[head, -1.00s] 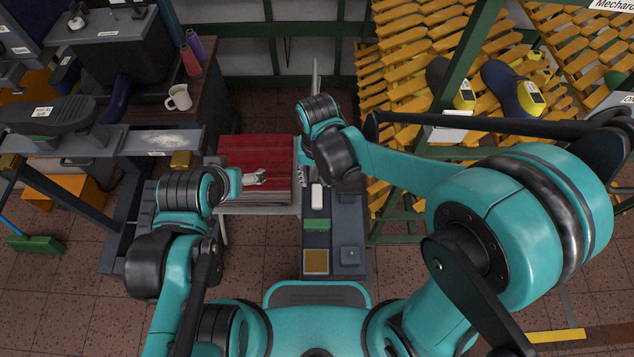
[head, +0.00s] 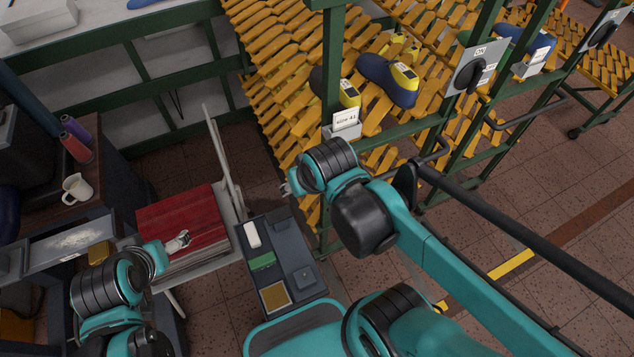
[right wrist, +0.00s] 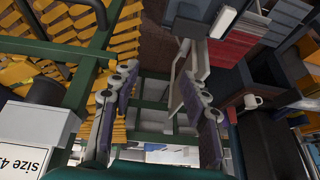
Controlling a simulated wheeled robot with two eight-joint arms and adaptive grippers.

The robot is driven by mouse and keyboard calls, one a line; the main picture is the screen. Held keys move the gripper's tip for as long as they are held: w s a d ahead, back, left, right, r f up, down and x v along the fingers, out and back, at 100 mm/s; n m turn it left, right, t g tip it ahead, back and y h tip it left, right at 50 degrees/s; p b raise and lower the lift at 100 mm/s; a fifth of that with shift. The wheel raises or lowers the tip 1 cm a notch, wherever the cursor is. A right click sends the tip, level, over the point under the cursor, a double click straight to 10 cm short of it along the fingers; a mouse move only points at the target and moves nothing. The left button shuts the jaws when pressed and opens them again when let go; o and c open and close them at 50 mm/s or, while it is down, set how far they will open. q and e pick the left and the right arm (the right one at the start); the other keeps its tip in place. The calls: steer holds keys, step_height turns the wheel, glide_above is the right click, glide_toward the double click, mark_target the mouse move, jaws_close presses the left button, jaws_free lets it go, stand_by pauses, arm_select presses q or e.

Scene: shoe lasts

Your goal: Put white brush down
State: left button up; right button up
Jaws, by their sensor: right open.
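The white brush (head: 251,235) lies on the dark tray-like surface (head: 284,252) at the lower middle of the head view, behind a green block (head: 262,260). Nothing holds it. My right gripper (head: 290,186) is up and to the right of it, beside the yellow rack, mostly hidden by its own wrist. In the right wrist view my right gripper (right wrist: 158,82) has its two fingers spread wide with nothing between them. My left gripper (head: 178,242) is over the red stack (head: 178,215), left of the brush. Its fingers are too small to judge.
The yellow slatted rack (head: 290,75) with green posts stands close to my right arm and carries shoe lasts (head: 388,80). A size-label box (head: 345,122) is on its edge. A white mug (head: 76,188) stands at left. Open floor (head: 560,215) lies at right.

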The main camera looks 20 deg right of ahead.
steer(key=shift+t+h, duration=0.3)
steer(key=shift+t, duration=0.6)
steer(key=d, duration=0.1)
steer(key=s+d, duration=0.2)
steer(key=shift+d+r, duration=0.25)
steer(key=shift+r, duration=0.1)
arm_select(q)
steer(key=shift+o, duration=0.6)
steer(key=shift+f+b, duration=0.8)
steer(key=shift+b, duration=0.05)
steer(key=shift+r, duration=0.15)
arm_select(e)
steer(key=shift+f, duration=0.65)
